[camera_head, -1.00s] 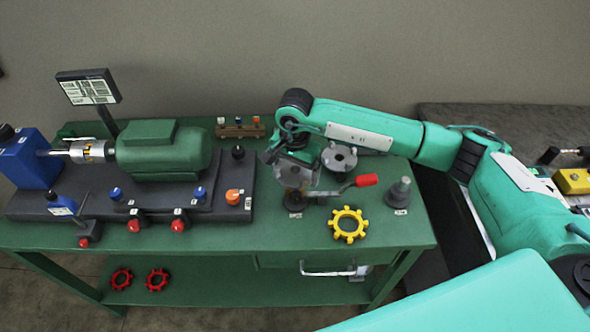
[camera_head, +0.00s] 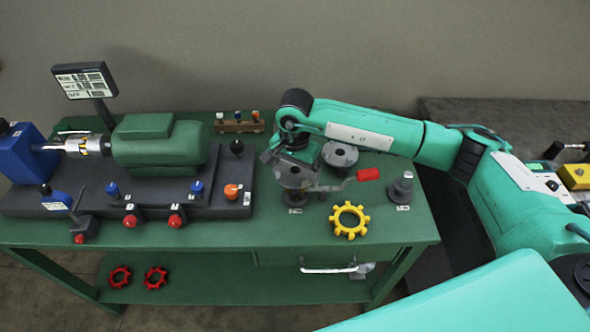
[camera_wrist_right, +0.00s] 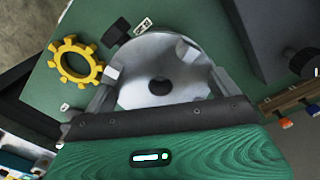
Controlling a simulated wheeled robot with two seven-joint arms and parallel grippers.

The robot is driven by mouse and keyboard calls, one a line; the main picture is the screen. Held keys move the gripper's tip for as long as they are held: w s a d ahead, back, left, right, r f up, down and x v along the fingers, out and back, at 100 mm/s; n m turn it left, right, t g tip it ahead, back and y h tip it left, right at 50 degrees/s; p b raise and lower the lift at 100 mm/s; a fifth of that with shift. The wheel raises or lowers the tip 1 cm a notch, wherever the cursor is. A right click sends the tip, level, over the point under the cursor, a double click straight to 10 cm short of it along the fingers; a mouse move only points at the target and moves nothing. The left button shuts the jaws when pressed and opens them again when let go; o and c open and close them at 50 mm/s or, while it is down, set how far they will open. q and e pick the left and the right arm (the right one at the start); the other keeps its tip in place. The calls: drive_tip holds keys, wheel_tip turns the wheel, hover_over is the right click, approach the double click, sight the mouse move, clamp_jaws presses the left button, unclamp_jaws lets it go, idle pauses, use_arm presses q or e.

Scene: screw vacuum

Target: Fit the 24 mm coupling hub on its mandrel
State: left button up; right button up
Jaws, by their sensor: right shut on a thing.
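A grey metal coupling hub (camera_head: 294,177) is between the fingers of my right gripper (camera_head: 296,166). In the right wrist view the hub (camera_wrist_right: 150,62) is a wide disc with raised jaws and a dark central bore, and the gripper (camera_wrist_right: 163,92) is shut on it from both sides. The hub sits level over a dark stand (camera_head: 296,199), which shows only in part beneath it. Whether the stand's mandrel is inside the bore cannot be told. A grey stepped mandrel (camera_head: 401,188) stands free to the right. My left gripper is out of view.
A second grey hub (camera_head: 340,154) stands just behind and right of the gripper. A red-handled lever (camera_head: 368,174) reaches right from the stand. A yellow toothed ring (camera_head: 349,219) lies in front. A green motor (camera_head: 158,146) on a dark base fills the left side.

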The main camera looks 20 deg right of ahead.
sight(298, 177)
drive_tip(key=shift+f+b, duration=1.05)
drive_tip(key=shift+f, duration=0.1)
drive_tip(key=shift+s+d+f+b, duration=0.1)
drive_tip(key=shift+d+f+b, duration=0.25)
drive_tip(key=shift+f+b, duration=0.3)
drive_tip(key=shift+r, duration=0.35)
drive_tip(key=shift+r+p, duration=0.45)
drive_tip(key=shift+r, duration=1.3)
drive_tip(key=shift+a+r, duration=0.1)
drive_tip(key=shift+r, duration=0.05)
drive_tip(key=shift+a+r+p, duration=0.1)
drive_tip(key=shift+a+p, duration=0.05)
drive_tip(key=shift+p, duration=0.15)
drive_tip(key=shift+b, duration=0.45)
